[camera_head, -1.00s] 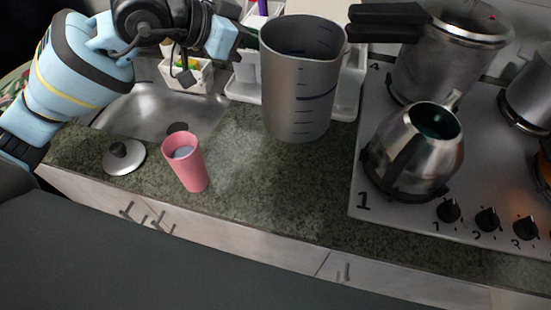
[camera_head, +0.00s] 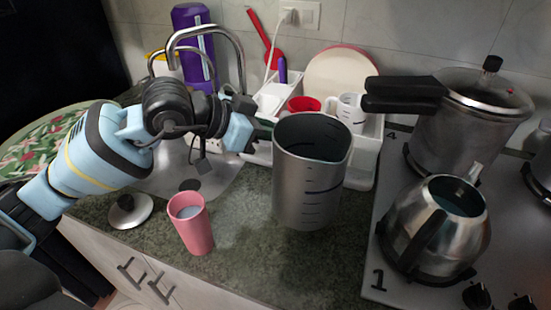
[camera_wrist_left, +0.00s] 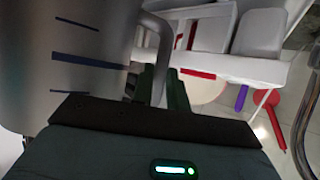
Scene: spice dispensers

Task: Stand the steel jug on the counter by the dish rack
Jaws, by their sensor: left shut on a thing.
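The steel jug (camera_head: 310,185) is a tall grey measuring jug with dark level marks, upright in the head view in front of the dish rack. My left gripper (camera_head: 262,127) reaches in from the left and is shut on the jug's handle side. In the left wrist view the jug (camera_wrist_left: 75,50) fills the upper left, and its handle (camera_wrist_left: 160,50) runs between the gripper fingers (camera_wrist_left: 165,88). The white dish rack (camera_head: 362,165) stands behind the jug, partly hidden by it. I cannot tell whether the jug's base touches the counter (camera_head: 265,255). My right gripper is out of view.
A pink cup (camera_head: 192,228) stands on the counter left of the jug, near a round lid (camera_head: 130,212). A kettle (camera_head: 435,230) and a pressure cooker (camera_head: 470,125) stand on the hob at right. The sink (camera_head: 215,185) is behind the cup.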

